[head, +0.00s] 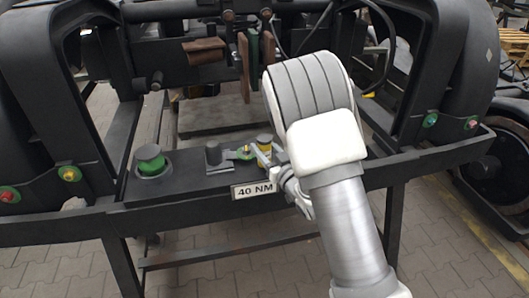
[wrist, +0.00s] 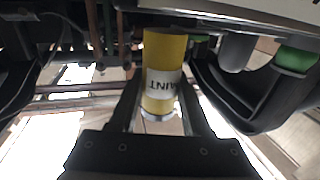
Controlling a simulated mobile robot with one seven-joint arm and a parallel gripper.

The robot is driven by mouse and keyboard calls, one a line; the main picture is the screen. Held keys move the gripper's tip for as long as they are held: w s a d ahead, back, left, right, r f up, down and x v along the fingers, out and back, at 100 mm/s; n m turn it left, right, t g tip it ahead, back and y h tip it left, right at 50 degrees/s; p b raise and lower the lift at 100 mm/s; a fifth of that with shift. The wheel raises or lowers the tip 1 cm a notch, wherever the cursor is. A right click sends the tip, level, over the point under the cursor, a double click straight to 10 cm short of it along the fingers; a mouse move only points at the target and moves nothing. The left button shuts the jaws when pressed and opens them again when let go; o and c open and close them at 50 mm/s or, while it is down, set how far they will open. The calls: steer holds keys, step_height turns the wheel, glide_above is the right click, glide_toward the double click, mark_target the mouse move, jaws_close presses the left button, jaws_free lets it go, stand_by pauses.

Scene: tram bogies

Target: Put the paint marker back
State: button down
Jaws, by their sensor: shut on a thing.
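The paint marker (wrist: 163,65) is a yellow cylinder with a white label reading "PAINT", which appears upside down in the wrist view. My gripper (wrist: 160,102) is shut on it, one dark finger on each side. In the head view the marker (head: 265,143) shows as a small yellow piece with a dark top, at the right part of the black shelf (head: 185,187). My gripper (head: 266,157) reaches it from the right, and my wrist hides part of that area. I cannot tell whether the marker touches the shelf.
On the shelf, left of the marker, are a green ring-shaped tool end (head: 243,152), a dark post on a square base (head: 213,156) and a dark-topped green cylinder (head: 150,161). A "40 NM" plate (head: 254,190) is on the front edge. Black bogie frames rise on both sides.

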steer(key=shift+f, duration=0.5)
steer(key=shift+f, duration=0.2)
steer(key=shift+c, duration=1.8)
jaws_free()
steer(key=shift+r, duration=0.1)
